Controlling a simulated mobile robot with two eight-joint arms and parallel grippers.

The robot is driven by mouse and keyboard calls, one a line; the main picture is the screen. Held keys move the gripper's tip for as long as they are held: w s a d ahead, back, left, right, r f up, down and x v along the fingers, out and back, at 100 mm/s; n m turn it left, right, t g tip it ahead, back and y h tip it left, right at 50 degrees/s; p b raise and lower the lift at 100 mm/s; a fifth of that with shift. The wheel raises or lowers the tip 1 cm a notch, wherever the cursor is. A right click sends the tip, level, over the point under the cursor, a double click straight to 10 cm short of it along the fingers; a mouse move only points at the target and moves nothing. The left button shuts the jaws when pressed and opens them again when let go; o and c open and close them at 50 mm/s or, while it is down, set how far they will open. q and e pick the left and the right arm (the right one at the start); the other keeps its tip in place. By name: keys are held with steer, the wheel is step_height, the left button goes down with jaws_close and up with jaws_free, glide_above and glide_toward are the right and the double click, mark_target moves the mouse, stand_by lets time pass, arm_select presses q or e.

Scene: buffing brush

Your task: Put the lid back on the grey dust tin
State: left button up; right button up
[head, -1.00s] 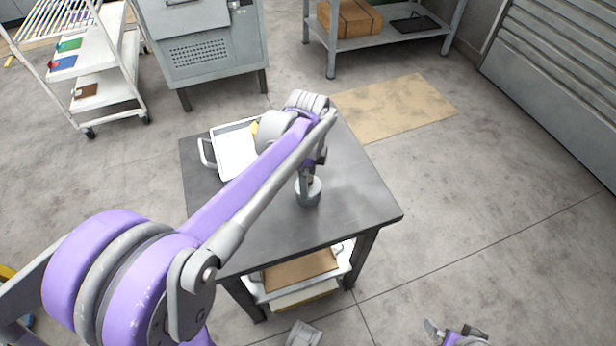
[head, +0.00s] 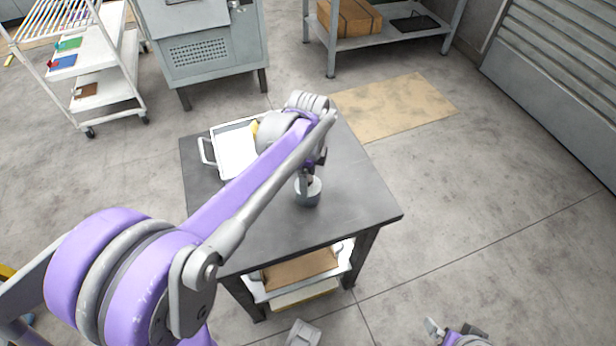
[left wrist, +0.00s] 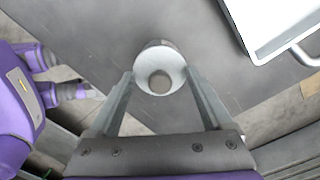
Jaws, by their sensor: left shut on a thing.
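The grey dust tin (head: 307,200) stands upright on the dark table, toward its right side. A pale round lid (left wrist: 152,60) with a small darker knob in its middle shows between my left fingers in the left wrist view. My left gripper (head: 305,183) points down from above and is shut on the lid, with one finger at each side of it. A strip of darker grey side shows behind the lid. I cannot tell whether the lid touches the tin's rim. My right gripper (head: 452,333) is partly in view at the bottom edge, away from the table.
A white tray (head: 207,150) with a handle lies on the back left of the dark table (head: 355,205), partly behind my left arm. The table's front right is clear. A white cart (head: 100,75) and a grey cabinet (head: 200,75) stand farther back.

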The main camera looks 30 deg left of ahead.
stand_by(0.4)
arm_select(q)
steer(key=o, duration=1.1)
steer(key=shift+r, duration=0.15)
steer(key=shift+r+p, duration=2.75)
steer(key=shift+r, duration=0.65)
jaws_close()
steer(key=shift+f, duration=0.3)
